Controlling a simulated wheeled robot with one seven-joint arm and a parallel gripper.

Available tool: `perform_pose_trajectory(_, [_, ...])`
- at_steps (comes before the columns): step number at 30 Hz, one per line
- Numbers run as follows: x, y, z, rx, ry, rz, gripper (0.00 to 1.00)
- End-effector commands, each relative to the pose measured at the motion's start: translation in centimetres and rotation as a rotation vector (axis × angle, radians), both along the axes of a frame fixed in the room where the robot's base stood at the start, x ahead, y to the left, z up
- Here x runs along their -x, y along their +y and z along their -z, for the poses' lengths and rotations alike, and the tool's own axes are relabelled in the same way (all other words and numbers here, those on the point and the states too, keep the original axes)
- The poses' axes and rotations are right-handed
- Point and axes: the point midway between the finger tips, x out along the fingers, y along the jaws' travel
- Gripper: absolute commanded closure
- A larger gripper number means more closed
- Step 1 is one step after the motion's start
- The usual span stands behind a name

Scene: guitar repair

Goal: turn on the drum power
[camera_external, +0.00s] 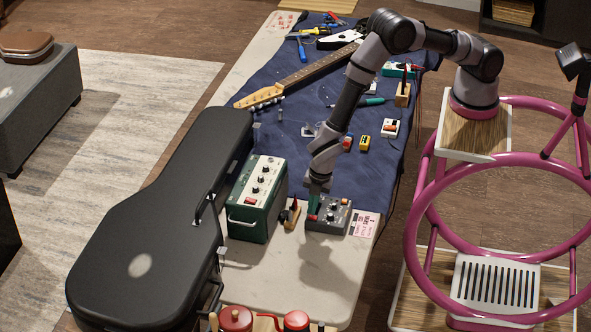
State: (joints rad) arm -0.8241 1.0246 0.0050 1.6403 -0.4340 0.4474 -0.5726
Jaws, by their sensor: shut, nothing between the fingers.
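A dark grey box with several knobs (341,219), which looks like the drum unit, sits on the pale table near its front right. My gripper (313,212) points down at the left part of this box. Its fingers are shut with nothing between them. The fingertips are at or just above the box's top; I cannot tell whether they touch. A small red patch shows by the fingertips, and I cannot tell whether it belongs to the box. The power switch and its state cannot be made out; my gripper covers part of the box's left side.
A green amplifier (258,197) stands to the left of the box, with a small wooden stand (292,214) between them. A black guitar case (150,245) lies further left. A printed paper (365,225) lies right of the box. Pale table (290,280) in front is clear.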

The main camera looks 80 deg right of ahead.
Motion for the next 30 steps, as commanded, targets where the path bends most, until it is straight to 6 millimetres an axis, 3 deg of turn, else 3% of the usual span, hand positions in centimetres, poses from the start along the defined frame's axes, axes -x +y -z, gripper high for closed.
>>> perform_pose_trajectory(16, [-0.2,-0.1,1.0,0.001,0.008,0.002,1.0])
perform_pose_trajectory(30, [-0.5,-0.1,2.3,0.008,0.188,-0.001,1.0])
